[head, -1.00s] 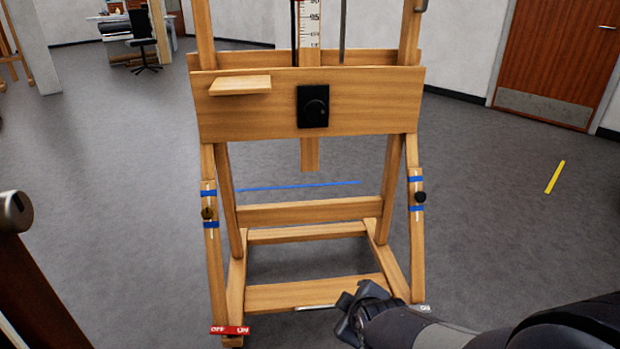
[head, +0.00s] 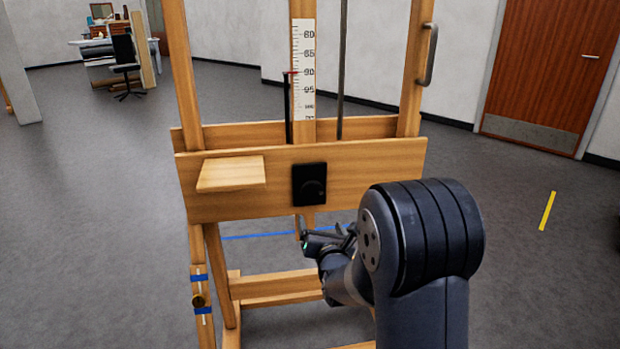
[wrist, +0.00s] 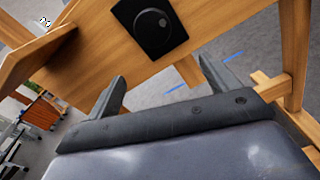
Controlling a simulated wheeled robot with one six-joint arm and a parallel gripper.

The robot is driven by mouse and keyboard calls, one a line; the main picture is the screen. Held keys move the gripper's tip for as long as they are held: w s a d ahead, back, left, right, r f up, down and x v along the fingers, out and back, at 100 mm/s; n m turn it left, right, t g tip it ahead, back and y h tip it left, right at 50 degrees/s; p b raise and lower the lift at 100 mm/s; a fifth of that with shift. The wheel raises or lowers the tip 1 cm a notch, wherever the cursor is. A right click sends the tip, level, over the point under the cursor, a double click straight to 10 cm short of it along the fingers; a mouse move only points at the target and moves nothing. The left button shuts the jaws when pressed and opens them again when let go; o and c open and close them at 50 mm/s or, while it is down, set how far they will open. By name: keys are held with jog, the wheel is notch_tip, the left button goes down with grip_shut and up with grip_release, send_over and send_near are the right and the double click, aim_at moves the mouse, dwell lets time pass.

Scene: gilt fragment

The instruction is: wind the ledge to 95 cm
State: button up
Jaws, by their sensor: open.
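A wooden easel has a wide front board (head: 240,205) with a small wooden shelf (head: 232,173) on its left; I cannot tell which of them is called the ledge. A round black knob (head: 313,188) on a black plate sits mid-board and also shows in the wrist view (wrist: 152,22). A red pointer (head: 290,72) is near the 90 mark. My gripper (head: 325,236) is open and empty, below the knob and apart from it; its two spread fingers show in the wrist view (wrist: 163,86).
A metal handle (head: 429,55) is on the right upright. A small knob (head: 198,300) between blue tape bands is on the left leg. A desk and chair (head: 124,62) stand far back left, a brown door (head: 551,70) back right.

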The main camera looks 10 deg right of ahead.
aim_at(313, 195)
jog(key=shift+n+t, duration=0.3)
jog(key=shift+n, duration=0.6)
jog(key=w, duration=0.4)
jog(key=w+r, duration=0.1)
jog(key=w, duration=0.8)
jog(key=shift+d+r, duration=0.1)
jog(key=shift+r, duration=0.15)
jog(key=c, duration=1)
jog(key=shift+f+m+b, duration=0.15)
jog(key=shift+m+b, duration=0.15)
